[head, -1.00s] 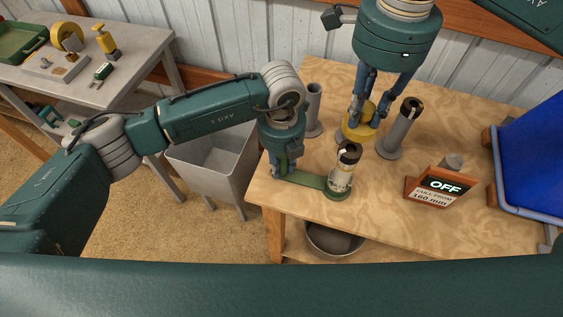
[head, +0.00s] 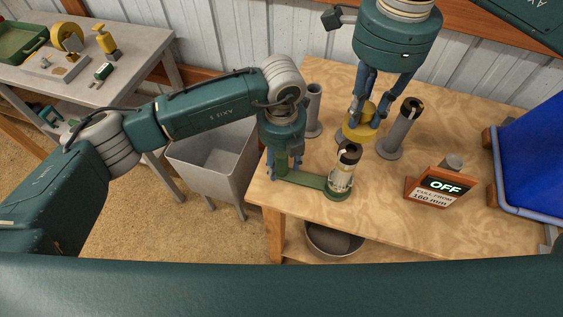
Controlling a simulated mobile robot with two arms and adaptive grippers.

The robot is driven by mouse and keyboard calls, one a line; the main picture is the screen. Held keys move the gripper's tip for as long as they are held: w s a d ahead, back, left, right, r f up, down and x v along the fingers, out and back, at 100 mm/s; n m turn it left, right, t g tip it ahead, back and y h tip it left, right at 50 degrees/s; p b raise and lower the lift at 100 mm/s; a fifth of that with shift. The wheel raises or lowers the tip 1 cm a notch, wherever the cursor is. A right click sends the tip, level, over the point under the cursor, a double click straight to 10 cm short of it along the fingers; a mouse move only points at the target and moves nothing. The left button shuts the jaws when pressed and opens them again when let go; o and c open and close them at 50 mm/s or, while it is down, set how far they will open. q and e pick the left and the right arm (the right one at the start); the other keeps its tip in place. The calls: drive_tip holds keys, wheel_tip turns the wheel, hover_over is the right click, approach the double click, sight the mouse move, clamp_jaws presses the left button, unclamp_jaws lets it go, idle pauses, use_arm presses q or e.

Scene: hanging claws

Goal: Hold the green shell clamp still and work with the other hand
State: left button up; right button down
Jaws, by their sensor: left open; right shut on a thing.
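The green shell clamp (head: 312,181) lies near the front left edge of the wooden bench. It is a flat green bar with a round end at the foot of an upright pale shell with a dark top (head: 344,172). My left gripper (head: 284,173) is open at the bar's left end, its fingers apart on either side of it; I cannot tell whether they touch it. My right gripper (head: 361,122) points down and is shut on a yellow round tool (head: 359,133), held just above and behind the shell. The tool's underside is partly hidden.
Grey tubes stand behind, one left (head: 313,110) and one right (head: 398,132). A grey bin (head: 212,160) is left of the bench. The bench's front right is clear.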

use_arm(q)
wheel_tip(320, 180, up, 11)
drive_tip(key=shift+f, duration=0.1)
idle(0.7)
